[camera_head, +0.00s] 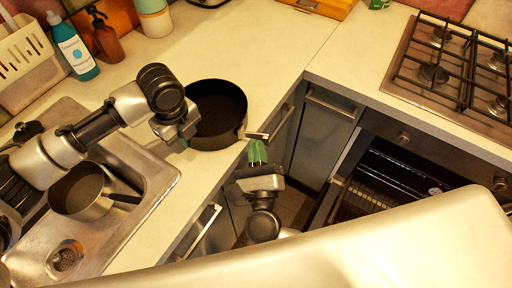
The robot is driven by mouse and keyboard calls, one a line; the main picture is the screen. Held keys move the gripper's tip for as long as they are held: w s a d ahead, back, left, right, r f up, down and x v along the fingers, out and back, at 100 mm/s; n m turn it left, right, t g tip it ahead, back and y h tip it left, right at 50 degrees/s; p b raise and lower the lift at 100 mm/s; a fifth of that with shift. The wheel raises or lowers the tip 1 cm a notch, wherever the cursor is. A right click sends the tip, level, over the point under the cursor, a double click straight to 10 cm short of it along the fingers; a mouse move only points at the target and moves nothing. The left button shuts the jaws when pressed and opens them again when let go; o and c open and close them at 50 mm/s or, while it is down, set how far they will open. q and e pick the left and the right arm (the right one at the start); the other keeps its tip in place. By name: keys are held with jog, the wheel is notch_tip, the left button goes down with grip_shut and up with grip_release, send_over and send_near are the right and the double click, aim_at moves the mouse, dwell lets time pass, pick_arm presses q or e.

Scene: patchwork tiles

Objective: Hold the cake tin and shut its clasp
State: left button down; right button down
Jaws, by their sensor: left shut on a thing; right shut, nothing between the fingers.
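The cake tin (222,133) is a dark, round, open-topped pan standing on the pale counter near its front edge. Its clasp (256,135) is a light metal lever on the tin's right side, and it sticks outward from the wall. My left gripper (186,137) is shut on the tin's left wall; its fingertips are partly hidden. My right gripper (258,153) has green fingertips. It is shut and empty, just below the clasp in the picture. I cannot tell whether it touches the clasp.
A sink (160,186) with a saucepan (84,194) in it is at the left. Bottles (74,48) and a white rack (24,62) stand behind. A gas hob (450,75) is at the right, above an oven (390,180). The counter behind the tin is clear.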

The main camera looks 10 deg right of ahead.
jog(key=shift+w+d, duration=0.9)
jog(key=shift+d, duration=0.25)
jog(key=shift+w+d, duration=0.9)
jog(key=shift+d, duration=0.2)
dwell(2.7)
dwell(0.5)
jog(key=s+a, duration=0.6)
jog(key=a, duration=0.1)
jog(key=shift+s+a, duration=0.15)
jog(key=shift+a, duration=0.25)
dwell(0.7)
jog(key=shift+s+a, duration=0.8)
jog(key=shift+a, duration=0.2)
jog(key=shift+s+a, duration=0.75)
jog(key=shift+a, duration=0.2)
